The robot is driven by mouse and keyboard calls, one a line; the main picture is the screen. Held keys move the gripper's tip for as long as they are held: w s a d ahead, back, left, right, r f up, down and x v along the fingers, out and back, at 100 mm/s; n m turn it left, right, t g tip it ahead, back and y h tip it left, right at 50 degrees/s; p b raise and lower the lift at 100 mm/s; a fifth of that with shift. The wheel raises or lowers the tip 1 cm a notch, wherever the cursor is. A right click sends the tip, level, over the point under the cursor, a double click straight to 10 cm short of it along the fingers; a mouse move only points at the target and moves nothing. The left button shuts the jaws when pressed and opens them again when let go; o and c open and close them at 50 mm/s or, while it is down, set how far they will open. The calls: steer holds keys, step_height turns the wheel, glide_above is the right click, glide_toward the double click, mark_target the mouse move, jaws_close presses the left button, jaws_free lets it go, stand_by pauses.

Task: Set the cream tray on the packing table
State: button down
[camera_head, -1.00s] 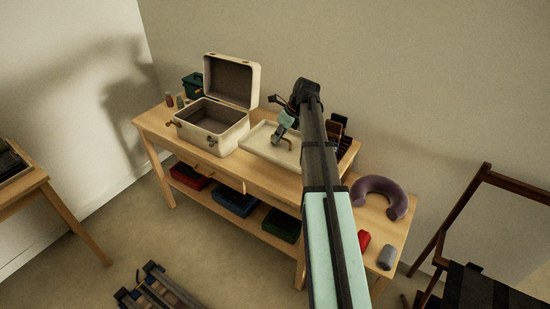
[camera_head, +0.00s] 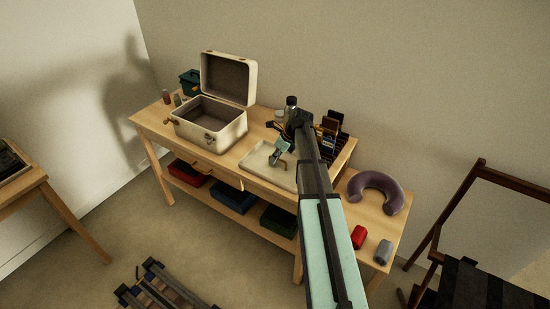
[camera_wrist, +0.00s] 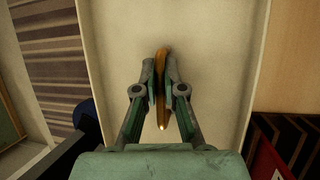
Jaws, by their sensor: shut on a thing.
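The cream tray (camera_head: 256,160), shallow with a low rim, is at the middle of the packing table (camera_head: 155,117), right of the open suitcase. I cannot tell whether its underside touches the tabletop or hangs just above it. My gripper (camera_head: 280,163) is over the tray's middle. In the wrist view, my gripper (camera_wrist: 161,82) is shut on a brass-coloured handle (camera_wrist: 161,60) that stands up from the tray (camera_wrist: 215,60). My arm hides the tray's right end in the head view.
The open cream suitcase (camera_head: 210,122) stands close on the tray's left. A dark slotted rack (camera_head: 329,138) is behind and to the right. A purple neck pillow (camera_head: 377,190), a red item (camera_head: 359,237) and a grey roll (camera_head: 383,252) lie on the lower right surface.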

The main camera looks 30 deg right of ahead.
steer(key=c, duration=1.3)
jaws_free()
steer(key=shift+f, duration=0.1)
steer(key=b+v, duration=0.1)
steer(key=v, duration=1.1)
